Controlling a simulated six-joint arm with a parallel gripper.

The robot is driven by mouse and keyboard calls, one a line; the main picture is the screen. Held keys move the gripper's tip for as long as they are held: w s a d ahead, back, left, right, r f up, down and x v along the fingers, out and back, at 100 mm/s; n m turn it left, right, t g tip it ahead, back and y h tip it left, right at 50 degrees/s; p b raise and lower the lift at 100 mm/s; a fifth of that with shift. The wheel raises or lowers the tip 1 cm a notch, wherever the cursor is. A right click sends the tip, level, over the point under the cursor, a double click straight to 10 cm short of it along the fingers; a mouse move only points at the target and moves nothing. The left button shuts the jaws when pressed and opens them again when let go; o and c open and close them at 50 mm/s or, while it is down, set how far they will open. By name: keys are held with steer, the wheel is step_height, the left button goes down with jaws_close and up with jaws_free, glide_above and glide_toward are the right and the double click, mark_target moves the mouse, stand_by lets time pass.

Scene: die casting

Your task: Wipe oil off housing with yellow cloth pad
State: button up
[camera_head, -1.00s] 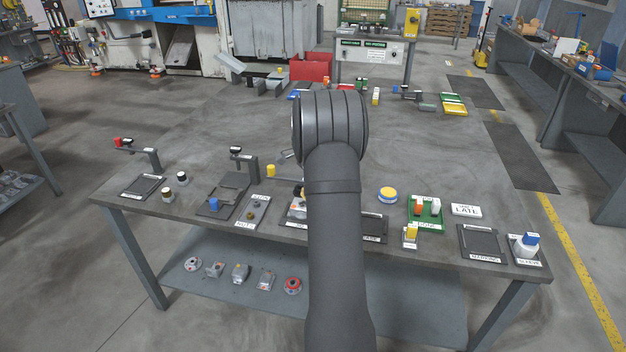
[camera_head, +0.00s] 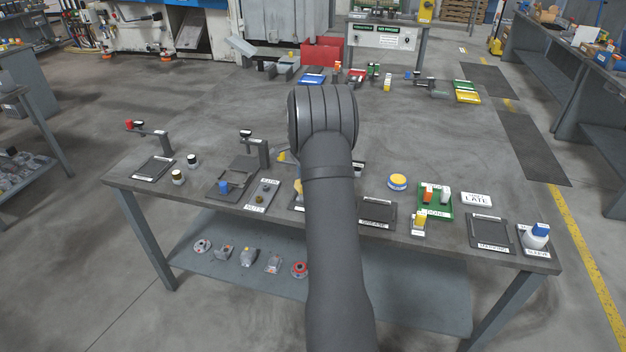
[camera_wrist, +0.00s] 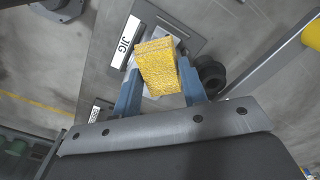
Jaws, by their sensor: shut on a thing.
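In the wrist view my gripper (camera_wrist: 159,72) is shut on the yellow cloth pad (camera_wrist: 157,60), a rough-textured block between two blue-grey fingers. The pad is over the dark jig plate (camera_wrist: 178,20) with its white JIG label. A pale grey part, which looks like the housing (camera_wrist: 181,46), shows only at the pad's edges. Whether the pad touches it I cannot tell, and no oil can be made out. In the head view my arm hides the gripper and most of the jig.
A dark round part (camera_wrist: 210,74) lies right of the fingers. In the head view, a post stand (camera_head: 262,153) is left of my arm. The grease tray (camera_head: 377,212), a yellow-topped tin (camera_head: 397,182), the green tray (camera_head: 435,213) and the marking tray (camera_head: 490,234) are right of it.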

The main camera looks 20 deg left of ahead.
steer(key=shift+a, duration=0.25)
steer(key=shift+d, duration=2.75)
steer(key=shift+d+r, duration=0.1)
steer(key=shift+d, duration=0.15)
step_height(320, 180, up, 8)
